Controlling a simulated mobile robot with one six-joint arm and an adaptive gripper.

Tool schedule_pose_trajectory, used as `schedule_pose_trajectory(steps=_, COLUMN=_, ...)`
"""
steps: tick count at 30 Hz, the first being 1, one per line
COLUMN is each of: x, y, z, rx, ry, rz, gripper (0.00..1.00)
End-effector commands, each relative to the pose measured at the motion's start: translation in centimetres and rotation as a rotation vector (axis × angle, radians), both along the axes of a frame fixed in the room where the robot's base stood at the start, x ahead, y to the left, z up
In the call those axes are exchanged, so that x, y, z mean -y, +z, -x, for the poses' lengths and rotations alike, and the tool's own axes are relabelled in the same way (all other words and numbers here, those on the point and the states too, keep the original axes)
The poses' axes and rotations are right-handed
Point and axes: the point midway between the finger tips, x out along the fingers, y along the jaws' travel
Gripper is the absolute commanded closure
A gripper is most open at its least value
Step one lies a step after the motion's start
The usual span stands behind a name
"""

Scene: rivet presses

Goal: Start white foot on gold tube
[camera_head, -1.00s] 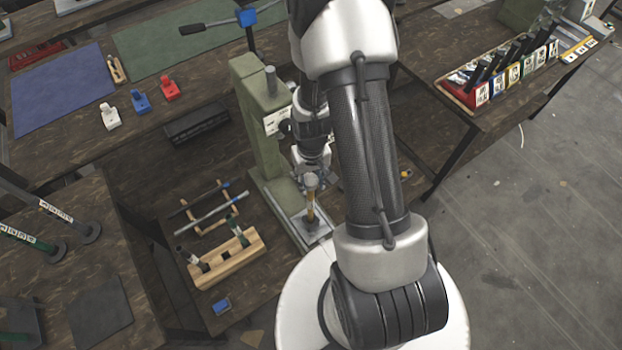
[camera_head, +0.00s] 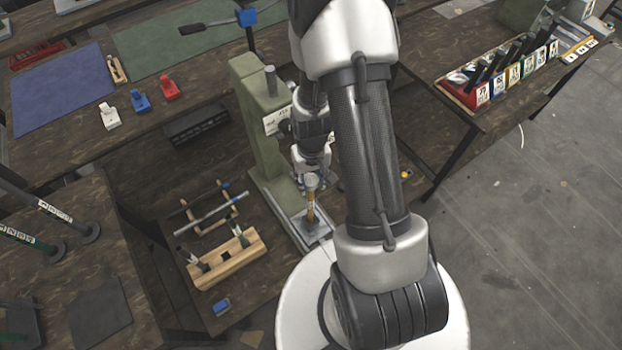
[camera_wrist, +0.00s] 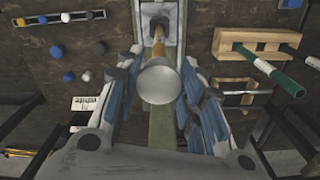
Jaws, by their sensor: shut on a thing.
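The gold tube (camera_head: 311,217) stands upright on the plate of the green press (camera_head: 252,125). It also shows in the wrist view (camera_wrist: 158,53), running away from me towards the plate. The white foot (camera_head: 311,181) is a pale, round cap wider than the tube, at its upper end. In the wrist view its round face (camera_wrist: 160,86) lies between my fingers and hides the join. I cannot tell whether it is seated on the tube or just above it. My gripper (camera_wrist: 160,75) is shut on the white foot, one finger on each side.
A wooden rack (camera_head: 229,262) with tubes stands left of the press. Small white (camera_head: 109,117), blue (camera_head: 140,101) and red (camera_head: 170,91) pieces lie on the back bench. Labelled bins (camera_head: 505,72) stand at the right. The press column is close to my wrist.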

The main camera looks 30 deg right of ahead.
Motion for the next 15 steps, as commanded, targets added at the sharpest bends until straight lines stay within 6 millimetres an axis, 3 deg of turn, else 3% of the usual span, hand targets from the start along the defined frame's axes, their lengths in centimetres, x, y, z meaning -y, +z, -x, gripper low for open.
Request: schedule_pose_trajectory(steps=15, x=0.0, y=-1.1, z=0.0, rx=0.000, ry=0.000, rz=0.000, gripper=0.81)
